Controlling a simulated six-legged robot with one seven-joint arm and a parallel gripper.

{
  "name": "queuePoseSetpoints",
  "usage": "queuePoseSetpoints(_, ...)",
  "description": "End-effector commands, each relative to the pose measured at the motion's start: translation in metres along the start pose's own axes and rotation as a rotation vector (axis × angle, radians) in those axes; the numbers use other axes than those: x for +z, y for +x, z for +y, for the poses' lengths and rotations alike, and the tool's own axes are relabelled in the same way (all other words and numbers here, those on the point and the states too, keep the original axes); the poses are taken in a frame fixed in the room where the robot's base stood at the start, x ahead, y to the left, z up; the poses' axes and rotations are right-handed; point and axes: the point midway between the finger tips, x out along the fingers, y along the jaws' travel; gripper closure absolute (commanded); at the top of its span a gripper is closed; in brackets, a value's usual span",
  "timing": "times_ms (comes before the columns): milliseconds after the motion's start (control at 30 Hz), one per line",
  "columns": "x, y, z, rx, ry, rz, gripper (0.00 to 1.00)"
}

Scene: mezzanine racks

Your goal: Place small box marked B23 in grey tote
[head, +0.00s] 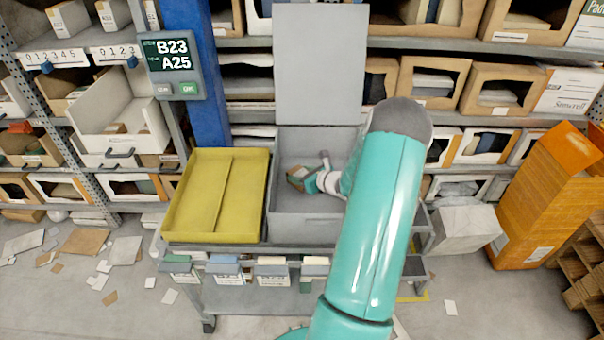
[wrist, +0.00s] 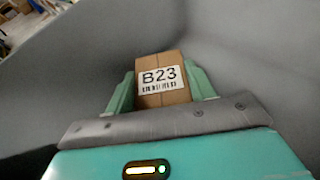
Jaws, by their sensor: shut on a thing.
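The small brown box marked B23 (wrist: 163,92) is between the two green fingers of my gripper (wrist: 163,88) in the wrist view, its white label facing the camera. My gripper is shut on it. In the head view the box (head: 298,175) and my gripper (head: 312,178) are inside the opening of the grey tote (head: 305,228), near its left side. Grey tote walls fill most of the wrist view around the box. My arm covers the tote's right part in the head view. I cannot tell whether the box touches the tote floor.
A yellow divided tray (head: 215,195) stands left of the tote on a grey cart (head: 250,300). A grey panel (head: 318,65) rises behind the tote. A blue post with a screen (head: 170,65) reads B23 and A25. Paper scraps litter the floor.

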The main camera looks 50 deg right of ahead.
Motion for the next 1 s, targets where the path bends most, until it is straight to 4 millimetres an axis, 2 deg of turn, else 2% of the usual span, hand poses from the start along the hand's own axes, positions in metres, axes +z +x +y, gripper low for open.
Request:
queuePoseSetpoints(333,-0.006,0.003,0.0,0.0,-0.001,0.0,0.7)
queuePoseSetpoints(367,-0.006,0.002,0.0,0.0,-0.001,0.0,0.4)
queuePoseSetpoints(433,-0.006,0.002,0.0,0.0,0.0,0.0,0.26)
queuePoseSetpoints(467,-0.006,0.002,0.0,0.0,0.0,0.0,0.24)
queuePoseSetpoints(733,-0.005,0.002,0.0,0.0,-0.001,0.0,0.24)
queuePoseSetpoints(867,0.003,-0.001,-0.001,-0.001,-0.002,-0.002,0.24)
queuePoseSetpoints(900,0.008,-0.003,-0.001,-0.002,-0.003,-0.003,0.24)
queuePoseSetpoints(1000,0.005,-0.022,-0.002,-0.004,-0.001,0.001,0.24)
